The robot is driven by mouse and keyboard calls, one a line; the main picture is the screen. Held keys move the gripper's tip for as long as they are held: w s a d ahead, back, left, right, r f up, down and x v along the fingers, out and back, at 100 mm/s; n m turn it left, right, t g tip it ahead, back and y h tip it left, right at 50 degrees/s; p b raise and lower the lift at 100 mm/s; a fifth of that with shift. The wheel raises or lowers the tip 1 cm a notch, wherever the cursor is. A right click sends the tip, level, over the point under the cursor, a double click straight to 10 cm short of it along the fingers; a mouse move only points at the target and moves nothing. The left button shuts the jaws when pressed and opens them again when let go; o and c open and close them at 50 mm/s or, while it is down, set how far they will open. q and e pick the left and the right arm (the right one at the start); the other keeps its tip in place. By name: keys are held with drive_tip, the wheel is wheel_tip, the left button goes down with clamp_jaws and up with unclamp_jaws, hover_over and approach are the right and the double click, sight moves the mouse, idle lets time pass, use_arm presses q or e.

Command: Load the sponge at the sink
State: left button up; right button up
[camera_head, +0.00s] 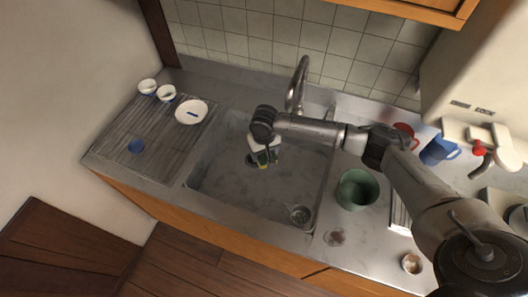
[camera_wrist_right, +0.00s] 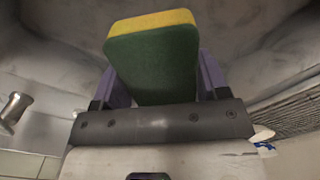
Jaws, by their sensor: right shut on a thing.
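My right gripper (camera_head: 262,158) is over the steel sink basin (camera_head: 225,185), pointing down into it. It is shut on the sponge (camera_head: 263,163), of which only a small green and yellow part shows below the gripper in the head view. In the right wrist view the sponge (camera_wrist_right: 152,65) is a block with a dark green face and a yellow layer. It sits between the two purple fingers of the gripper (camera_wrist_right: 155,80). The curved metal faucet (camera_head: 298,88) stands behind the basin. My left gripper is not in view.
The drainboard (camera_head: 112,160) at left holds white bowls (camera_head: 148,86), a white plate (camera_head: 191,111) and a small blue item (camera_head: 136,146). Right of the sink are a green pot (camera_head: 356,189), a blue mug (camera_head: 438,150) and a red item (camera_head: 405,130). The drain (camera_head: 300,214) is front right.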

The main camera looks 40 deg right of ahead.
sight(264, 157)
drive_tip(key=shift+f+b, duration=1.7)
drive_tip(key=shift+b, duration=0.05)
wheel_tip(264, 157, down, 8)
drive_tip(key=b, duration=0.1)
drive_tip(key=shift+r, duration=0.15)
drive_tip(key=shift+f+b, duration=0.3)
drive_tip(key=shift+f, duration=0.7)
drive_tip(key=shift+r, duration=0.1)
